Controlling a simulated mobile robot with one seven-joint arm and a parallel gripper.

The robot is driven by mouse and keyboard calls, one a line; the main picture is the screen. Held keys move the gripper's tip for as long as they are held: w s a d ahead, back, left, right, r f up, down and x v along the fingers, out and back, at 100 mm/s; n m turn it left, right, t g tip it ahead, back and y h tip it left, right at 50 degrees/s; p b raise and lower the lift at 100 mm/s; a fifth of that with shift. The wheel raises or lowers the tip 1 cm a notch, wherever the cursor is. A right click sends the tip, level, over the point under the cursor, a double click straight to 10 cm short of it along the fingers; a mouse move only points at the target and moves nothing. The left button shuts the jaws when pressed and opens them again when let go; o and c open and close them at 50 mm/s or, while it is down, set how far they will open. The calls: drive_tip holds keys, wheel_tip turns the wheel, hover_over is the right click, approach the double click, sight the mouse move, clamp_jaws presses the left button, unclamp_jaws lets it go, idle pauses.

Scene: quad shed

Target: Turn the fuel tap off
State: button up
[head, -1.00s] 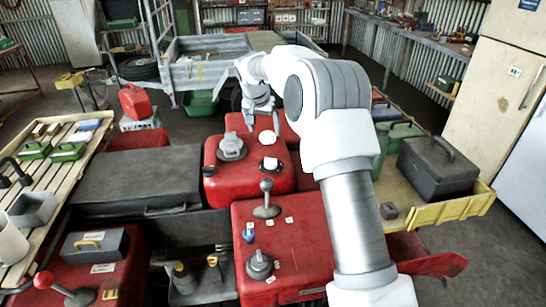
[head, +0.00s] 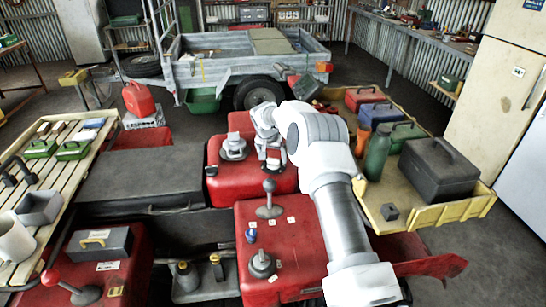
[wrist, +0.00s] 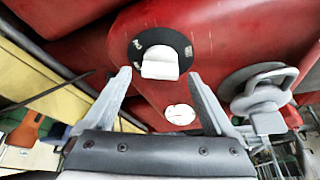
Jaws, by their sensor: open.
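The fuel tap is a white lever (wrist: 160,65) on a round black dial plate (wrist: 146,40) with pale lettering, set in a red body panel (wrist: 85,45). In the wrist view the lever points down the picture, towards my gripper; I cannot read the lettering for sure. My gripper (wrist: 161,76) is open and empty, its fingertips to either side below the lever, apart from it as far as I can tell. In the head view my gripper (head: 273,158) is over the red quad body (head: 228,182) and hides the tap.
A grey cap with a raised grip (head: 233,148) stands close left of my gripper; a white disc (wrist: 180,114) lies near the tap. A grey lever (head: 269,200) rises nearer me. A yellow tray (head: 440,212) with a dark toolbox (head: 437,168) and bottles is at right.

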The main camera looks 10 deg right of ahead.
drive_tip(key=shift+w+f, duration=0.15)
drive_tip(key=shift+f, duration=0.25)
